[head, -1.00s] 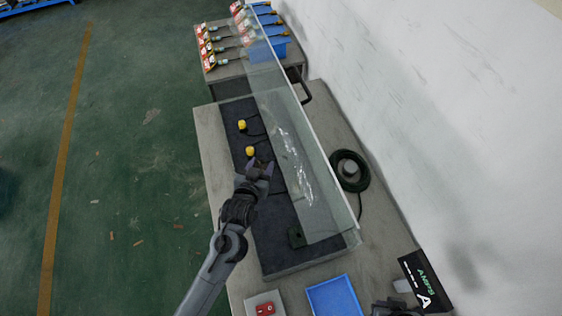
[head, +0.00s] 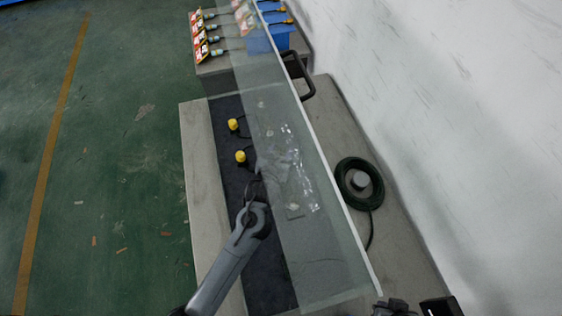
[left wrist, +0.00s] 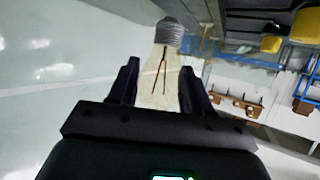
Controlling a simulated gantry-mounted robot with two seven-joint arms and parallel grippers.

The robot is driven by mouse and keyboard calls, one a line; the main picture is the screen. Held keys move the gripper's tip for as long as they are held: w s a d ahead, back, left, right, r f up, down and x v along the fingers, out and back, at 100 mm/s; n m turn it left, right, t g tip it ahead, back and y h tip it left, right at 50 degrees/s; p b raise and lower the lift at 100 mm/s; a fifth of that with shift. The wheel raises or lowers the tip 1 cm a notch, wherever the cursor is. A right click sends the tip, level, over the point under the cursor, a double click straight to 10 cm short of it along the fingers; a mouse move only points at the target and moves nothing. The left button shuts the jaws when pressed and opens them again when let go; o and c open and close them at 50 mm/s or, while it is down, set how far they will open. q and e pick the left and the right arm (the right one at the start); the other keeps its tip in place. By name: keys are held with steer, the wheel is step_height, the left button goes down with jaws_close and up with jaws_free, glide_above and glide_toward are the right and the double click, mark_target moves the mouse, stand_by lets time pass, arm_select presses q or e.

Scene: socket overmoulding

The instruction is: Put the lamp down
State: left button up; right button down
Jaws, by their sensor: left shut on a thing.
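The lamp is a clear bulb with visible filaments and a grey screw base (left wrist: 168,36); it shows in the left wrist view, between the fingers of my left gripper (left wrist: 158,85). The gripper is shut on its glass part, with the screw base beyond the fingertips. In the head view my left gripper (head: 256,182) is at the edge of the clear panel, over the dark mat; the lamp cannot be made out there. Two yellow sockets (head: 233,124) (head: 241,156) stand on the mat just beyond it. A dark part of what looks like my right gripper (head: 394,307) shows at the bottom edge.
A long clear panel (head: 320,220) hangs over the right part of the dark mat (head: 232,185). A coiled dark cable (head: 345,183) lies right of it. Red-and-white items (head: 203,50) and a blue bin (head: 262,42) stand at the far end. Green floor is at left.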

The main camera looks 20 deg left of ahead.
arm_select(q)
steer(key=shift+f, duration=0.7)
steer(key=shift+f+b, duration=0.4)
steer(key=shift+f, duration=1.5)
steer(key=o, duration=1)
steer(key=shift+f, duration=0.15)
